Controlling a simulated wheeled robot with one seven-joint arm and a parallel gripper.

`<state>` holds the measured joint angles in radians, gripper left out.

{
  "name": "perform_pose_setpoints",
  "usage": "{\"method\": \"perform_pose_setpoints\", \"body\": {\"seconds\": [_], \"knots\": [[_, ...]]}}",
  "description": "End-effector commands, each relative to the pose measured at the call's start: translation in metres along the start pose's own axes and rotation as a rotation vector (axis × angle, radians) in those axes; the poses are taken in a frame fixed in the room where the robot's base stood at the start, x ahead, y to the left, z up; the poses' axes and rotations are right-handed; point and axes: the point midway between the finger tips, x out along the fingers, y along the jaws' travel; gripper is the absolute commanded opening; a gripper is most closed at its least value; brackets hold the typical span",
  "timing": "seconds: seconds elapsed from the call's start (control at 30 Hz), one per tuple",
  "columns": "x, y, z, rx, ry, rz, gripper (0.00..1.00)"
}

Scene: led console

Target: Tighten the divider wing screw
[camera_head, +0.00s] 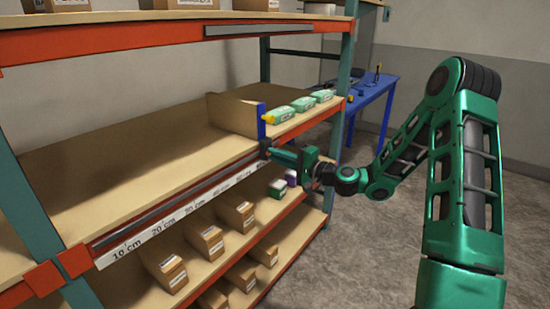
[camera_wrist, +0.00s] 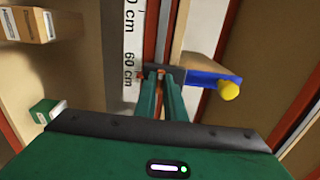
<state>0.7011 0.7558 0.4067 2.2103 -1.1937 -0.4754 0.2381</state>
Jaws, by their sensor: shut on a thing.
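The divider (camera_head: 232,114) is a tan upright panel with a blue front edge and a yellow knob (camera_head: 269,118). It stands on the middle shelf toward its right end. In the wrist view the blue edge (camera_wrist: 208,78) and yellow knob (camera_wrist: 229,90) show right of my fingers. My gripper (camera_head: 270,151) is at the shelf front, just below the divider's blue edge. In the wrist view my gripper (camera_wrist: 161,76) is shut on a small orange-brown piece at the dark bracket on the rail, likely the wing screw. The fingers hide most of it.
A ruler strip (camera_head: 170,220) with centimetre marks runs along the shelf front; 60 cm (camera_wrist: 129,68) is beside my fingers. Green-white packs (camera_head: 302,103) lie right of the divider. Boxes (camera_head: 208,240) stand on the lower shelf. The middle shelf left of the divider is bare.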

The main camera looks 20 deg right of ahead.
Motion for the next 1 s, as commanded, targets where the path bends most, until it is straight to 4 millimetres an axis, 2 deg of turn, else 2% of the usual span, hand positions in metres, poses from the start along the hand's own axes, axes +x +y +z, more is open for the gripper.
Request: {"method": "perform_pose_setpoints", "body": {"seconds": [0.17, 0.2, 0.23, 0.27, 0.53, 0.67, 0.77, 1.0], "knots": [[-0.003, 0.005, -0.004, 0.001, 0.008, 0.011, 0.00], [-0.003, 0.005, -0.003, 0.001, 0.008, 0.011, 0.19], [-0.003, 0.005, -0.003, 0.000, 0.008, 0.010, 0.26], [-0.002, 0.005, -0.003, 0.000, 0.007, 0.010, 0.29], [-0.002, 0.002, -0.001, 0.000, 0.003, 0.005, 0.29], [-0.009, 0.002, -0.001, 0.001, 0.003, 0.005, 0.29], [-0.022, 0.002, -0.003, 0.001, 0.006, 0.006, 0.29], [-0.068, 0.003, -0.003, 0.002, 0.008, 0.006, 0.29]]}}
